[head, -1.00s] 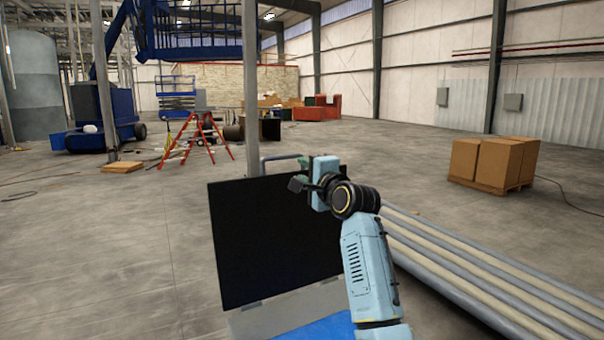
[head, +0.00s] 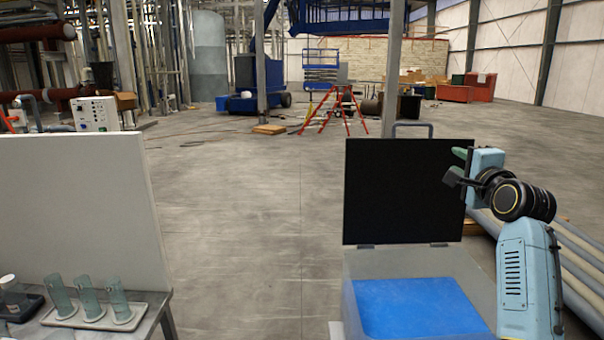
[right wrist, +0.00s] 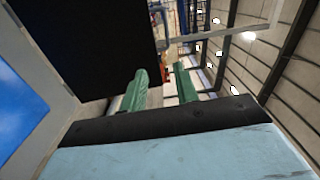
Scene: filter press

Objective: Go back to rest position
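My right gripper (head: 458,168) is raised beside the upper right corner of an upright black panel (head: 405,190) in the head view. In the right wrist view its two green fingers (right wrist: 160,88) stand apart with nothing between them, so it is open and empty. The black panel rises like an open lid behind a grey case (head: 400,263) with a blue surface (head: 415,308); its dark face also shows in the right wrist view (right wrist: 85,45). My left gripper is in neither view.
At left stand a pale panel (head: 75,215) and a tray (head: 98,318) with several clear glass-like vessels. Long pipes (head: 582,255) lie at the right behind my arm. Open concrete floor (head: 235,210) lies between the panel and the case.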

